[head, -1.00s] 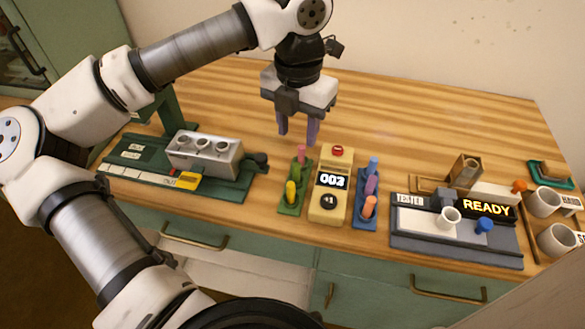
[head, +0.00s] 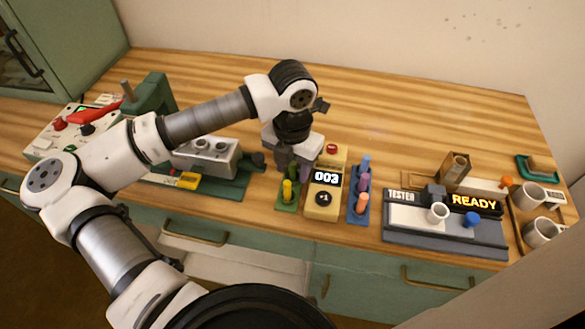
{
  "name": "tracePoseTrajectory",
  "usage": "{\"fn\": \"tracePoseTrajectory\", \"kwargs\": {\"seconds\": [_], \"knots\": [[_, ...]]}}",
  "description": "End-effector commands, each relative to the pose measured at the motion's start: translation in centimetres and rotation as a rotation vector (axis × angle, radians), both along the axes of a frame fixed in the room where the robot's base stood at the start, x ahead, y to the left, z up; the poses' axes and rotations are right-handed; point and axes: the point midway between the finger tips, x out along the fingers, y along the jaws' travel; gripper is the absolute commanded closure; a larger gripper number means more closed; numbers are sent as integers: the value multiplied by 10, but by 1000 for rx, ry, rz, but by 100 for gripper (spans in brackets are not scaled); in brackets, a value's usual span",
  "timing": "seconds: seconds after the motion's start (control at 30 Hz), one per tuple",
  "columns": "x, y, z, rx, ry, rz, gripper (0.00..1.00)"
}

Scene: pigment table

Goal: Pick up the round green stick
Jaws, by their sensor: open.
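My gripper (head: 292,172) is low over the back part of the green rack (head: 288,205), its purple-grey fingers pointing down and apart. A yellow stick (head: 288,191) stands upright in the front of this rack, just in front of the fingers. The back of the rack is hidden by my gripper. I cannot make out a round green stick in this view; whether one is between the fingers I cannot tell.
Right of the rack stand a counter box (head: 325,203) reading 003 and a blue rack (head: 358,208) with several sticks. A metal block (head: 208,158) is to the left. The tester (head: 445,235) showing READY is further right. The table's back is clear.

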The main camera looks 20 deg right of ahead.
Motion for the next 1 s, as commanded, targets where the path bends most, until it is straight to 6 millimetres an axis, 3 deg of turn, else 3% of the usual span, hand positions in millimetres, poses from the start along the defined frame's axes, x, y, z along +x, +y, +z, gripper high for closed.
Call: {"fn": "tracePoseTrajectory", "kwargs": {"seconds": [0.13,0.43,0.77,1.0], "knots": [[0,0,0,0,0,0,61],[0,0,0,1,1,0,100],[0,0,2,1,-1,1,100],[1,0,24,2,-4,1,100]]}}
